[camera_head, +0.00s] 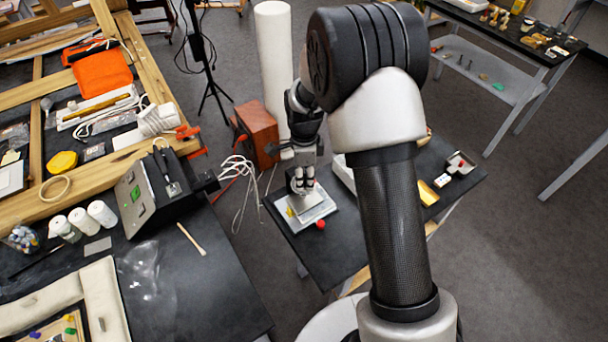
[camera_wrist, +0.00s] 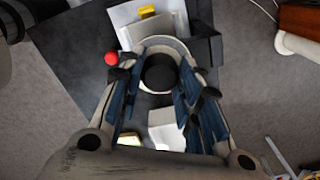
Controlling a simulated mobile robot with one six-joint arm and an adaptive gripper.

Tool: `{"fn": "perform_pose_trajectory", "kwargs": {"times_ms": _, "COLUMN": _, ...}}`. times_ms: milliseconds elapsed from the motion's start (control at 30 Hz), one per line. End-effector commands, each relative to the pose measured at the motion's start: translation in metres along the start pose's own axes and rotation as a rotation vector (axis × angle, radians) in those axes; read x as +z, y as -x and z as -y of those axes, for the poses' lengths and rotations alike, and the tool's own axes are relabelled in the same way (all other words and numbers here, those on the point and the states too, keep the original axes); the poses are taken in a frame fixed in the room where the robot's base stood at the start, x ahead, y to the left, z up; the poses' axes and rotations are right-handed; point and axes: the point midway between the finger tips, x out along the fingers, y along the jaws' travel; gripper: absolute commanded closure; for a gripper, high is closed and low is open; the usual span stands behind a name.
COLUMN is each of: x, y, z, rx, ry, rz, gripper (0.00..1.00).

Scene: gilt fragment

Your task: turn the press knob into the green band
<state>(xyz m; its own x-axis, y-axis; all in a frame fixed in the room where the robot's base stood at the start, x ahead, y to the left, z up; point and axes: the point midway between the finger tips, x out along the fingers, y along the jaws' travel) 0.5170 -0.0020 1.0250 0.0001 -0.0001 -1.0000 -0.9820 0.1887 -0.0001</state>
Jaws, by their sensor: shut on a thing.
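The press (camera_head: 312,214) is a pale grey device on a small dark table; in the wrist view its pale body (camera_wrist: 152,30) shows beyond my fingers. The black round press knob (camera_wrist: 160,73) sits between my fingers in the wrist view. My gripper (camera_wrist: 158,88) is shut on it, with blue-padded fingers on its left and right sides. In the head view my gripper (camera_head: 301,182) points down over the press and hides the knob. A pale yellow-green patch (camera_wrist: 130,139) shows near my left finger; I cannot tell whether it is the green band.
A red ball (camera_head: 320,224) is at the press's side, also in the wrist view (camera_wrist: 111,58). The small dark table (camera_head: 335,258) has bare room in front. A brown box (camera_head: 257,133) and a white column (camera_head: 273,65) stand behind. A cluttered workbench (camera_head: 190,300) is at left.

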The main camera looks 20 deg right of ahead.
Motion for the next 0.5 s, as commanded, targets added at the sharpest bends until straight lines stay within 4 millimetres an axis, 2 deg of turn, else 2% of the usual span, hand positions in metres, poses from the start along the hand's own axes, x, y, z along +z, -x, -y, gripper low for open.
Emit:
{"fn": "perform_pose_trajectory", "kwargs": {"times_ms": 200, "x": -0.0001, "y": 0.0004, "z": 0.0004, "rx": -0.001, "ry": -0.111, "rz": 0.0, "gripper": 0.92}}
{"fn": "perform_pose_trajectory", "kwargs": {"times_ms": 500, "x": -0.0001, "y": 0.0003, "z": 0.0003, "rx": -0.001, "ry": -0.174, "rz": 0.0, "gripper": 0.92}}
